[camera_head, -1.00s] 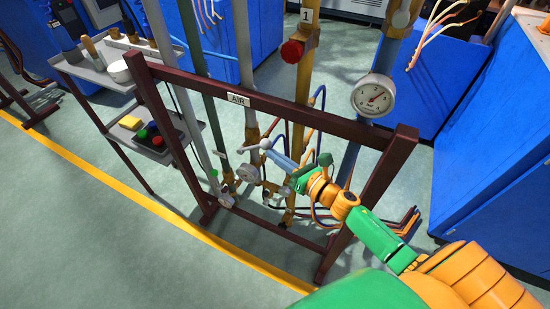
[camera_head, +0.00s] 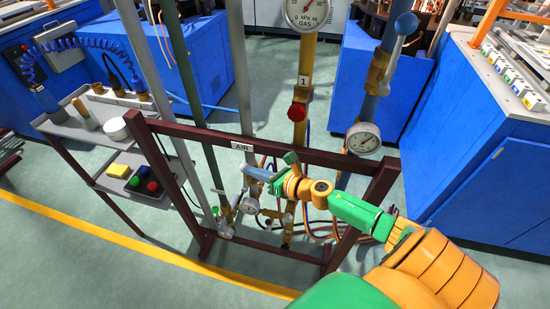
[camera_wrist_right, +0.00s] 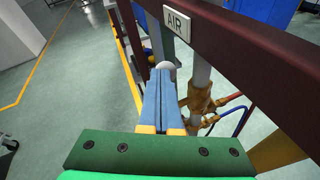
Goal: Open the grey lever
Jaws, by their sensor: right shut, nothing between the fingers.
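My right gripper (camera_head: 250,170) reaches in from the right at the AIR-labelled frame. Its blue fingers are shut with nothing between them. In the right wrist view the closed fingers (camera_wrist_right: 162,82) point at a pale grey rounded knob (camera_wrist_right: 166,65) just past their tips; whether they touch it I cannot tell. In the head view the fingers largely hide that lever. Another grey lever with a ball knob (camera_head: 406,23) stands upright on the blue pipe at the upper right. My left gripper is not in view.
A dark red frame (camera_head: 300,155) with an AIR label (camera_head: 242,147) stands around the pipes. Pressure gauges (camera_head: 363,138) and a red knob (camera_head: 298,112) sit on the pipes. A grey cart (camera_head: 90,130) is at left, blue cabinets (camera_head: 480,160) at right.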

